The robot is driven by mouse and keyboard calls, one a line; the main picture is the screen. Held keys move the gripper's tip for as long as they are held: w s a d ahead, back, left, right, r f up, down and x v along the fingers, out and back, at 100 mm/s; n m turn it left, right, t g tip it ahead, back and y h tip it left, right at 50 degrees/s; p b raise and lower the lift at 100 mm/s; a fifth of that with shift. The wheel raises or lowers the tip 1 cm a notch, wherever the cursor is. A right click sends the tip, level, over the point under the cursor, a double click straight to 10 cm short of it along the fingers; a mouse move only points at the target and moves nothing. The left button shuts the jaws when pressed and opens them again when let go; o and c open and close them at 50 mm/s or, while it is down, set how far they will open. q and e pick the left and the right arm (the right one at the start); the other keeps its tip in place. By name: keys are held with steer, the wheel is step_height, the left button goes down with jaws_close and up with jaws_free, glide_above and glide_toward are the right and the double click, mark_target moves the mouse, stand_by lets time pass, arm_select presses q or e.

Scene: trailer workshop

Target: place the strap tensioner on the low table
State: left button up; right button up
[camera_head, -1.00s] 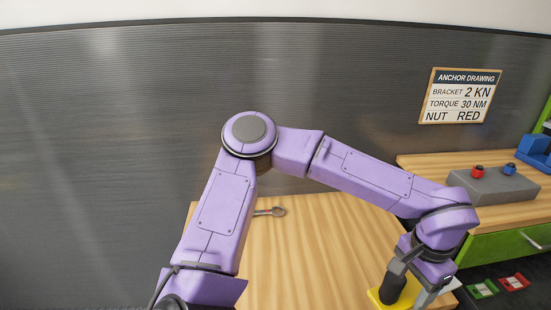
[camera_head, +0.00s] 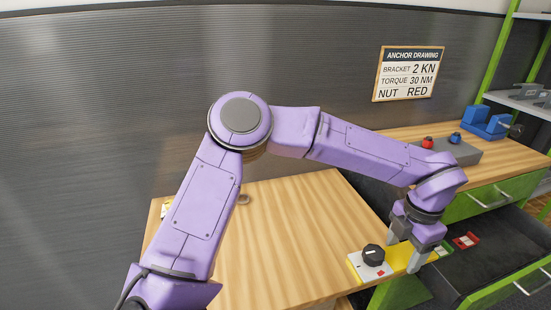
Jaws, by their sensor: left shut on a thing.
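My left gripper (camera_head: 404,254) is shut on a yellow thing with a pale top panel, a black knob and a small red mark, seemingly the strap tensioner (camera_head: 358,266). The fingers grip its right end. The thing appears at the right edge of the wooden low table (camera_head: 285,235); whether it touches the top or hangs above it I cannot tell. My left arm hides part of the table. My right gripper is not in view.
A bench at the right bears a grey block with a red and a blue knob (camera_head: 450,151) and a blue vise (camera_head: 487,122). Below it, an open dark drawer (camera_head: 480,265) holds a red card (camera_head: 466,241). A small metal tool end (camera_head: 244,199) lies on the low table beside my arm. The table's middle is clear.

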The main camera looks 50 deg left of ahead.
arm_select(q)
steer(key=a+f+p, duration=0.1)
steer(key=a+f, duration=0.3)
steer(key=a, duration=0.5)
glide_above(339, 258)
step_height(339, 258, down, 6)
steer(key=shift+r, duration=0.1)
step_height(339, 258, down, 3)
steer(key=shift+a, duration=0.1)
steer(key=shift+w, duration=0.1)
steer(key=o, duration=1.4)
steer(key=shift+f, duration=0.25)
steer(key=shift+r, duration=0.1)
step_height(339, 258, up, 12)
steer(key=shift+r+p, duration=0.1)
steer(key=shift+p, duration=0.35)
